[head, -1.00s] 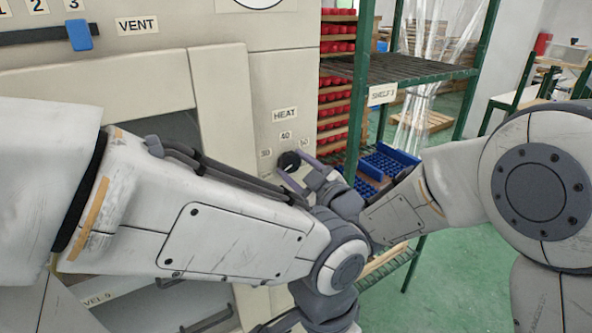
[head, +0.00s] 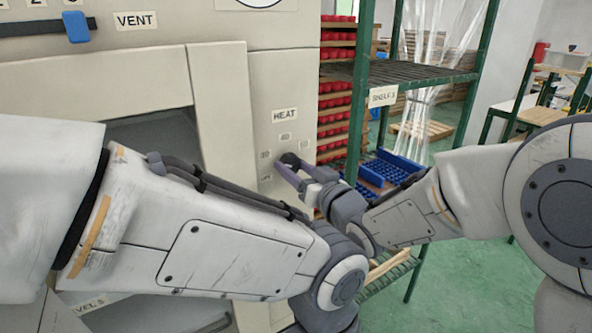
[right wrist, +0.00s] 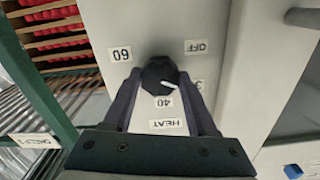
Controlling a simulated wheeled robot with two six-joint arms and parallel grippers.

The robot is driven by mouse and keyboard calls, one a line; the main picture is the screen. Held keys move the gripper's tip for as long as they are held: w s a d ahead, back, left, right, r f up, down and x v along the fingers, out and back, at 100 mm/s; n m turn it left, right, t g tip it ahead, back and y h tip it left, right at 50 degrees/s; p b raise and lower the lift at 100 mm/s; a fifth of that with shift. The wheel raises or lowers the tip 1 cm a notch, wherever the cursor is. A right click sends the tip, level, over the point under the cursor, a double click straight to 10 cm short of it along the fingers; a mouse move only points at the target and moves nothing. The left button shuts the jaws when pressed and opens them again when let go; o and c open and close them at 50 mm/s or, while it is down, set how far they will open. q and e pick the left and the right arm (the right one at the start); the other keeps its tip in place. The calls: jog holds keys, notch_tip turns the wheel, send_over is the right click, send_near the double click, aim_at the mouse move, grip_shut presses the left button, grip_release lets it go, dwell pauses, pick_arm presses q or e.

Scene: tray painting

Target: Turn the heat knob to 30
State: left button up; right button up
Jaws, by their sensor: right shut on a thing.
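The heat knob (right wrist: 158,72) is dark and round, on the pale panel beneath the HEAT label (right wrist: 168,124). In the right wrist view, the picture is upside down and the knob's white mark points between the 40 label (right wrist: 163,102) and the partly hidden 30 label (right wrist: 199,85). My right gripper (right wrist: 160,80) is shut on the knob, one finger on each side. In the head view, the knob (head: 288,159) is partly covered by my right gripper (head: 291,164). My left arm crosses the front of the oven; its gripper is out of view.
A green rack (head: 362,90) with blue trays (head: 395,165) stands just right of the panel. The VENT slider (head: 76,27) is at upper left. My left forearm passes close below the knob. Green floor is open at right.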

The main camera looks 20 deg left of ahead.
jog(key=shift+s+a+f+m, duration=0.1)
jog(key=shift+m, duration=0.3)
jog(key=o, duration=1.4)
jog(key=shift+a, duration=0.1)
jog(key=shift+c, duration=0.2)
jog(key=shift+d, duration=0.25)
jog(key=b+v, duration=0.1)
jog(key=v, duration=0.9)
jog(key=shift+b, duration=0.3)
jog(key=shift+s, duration=0.1)
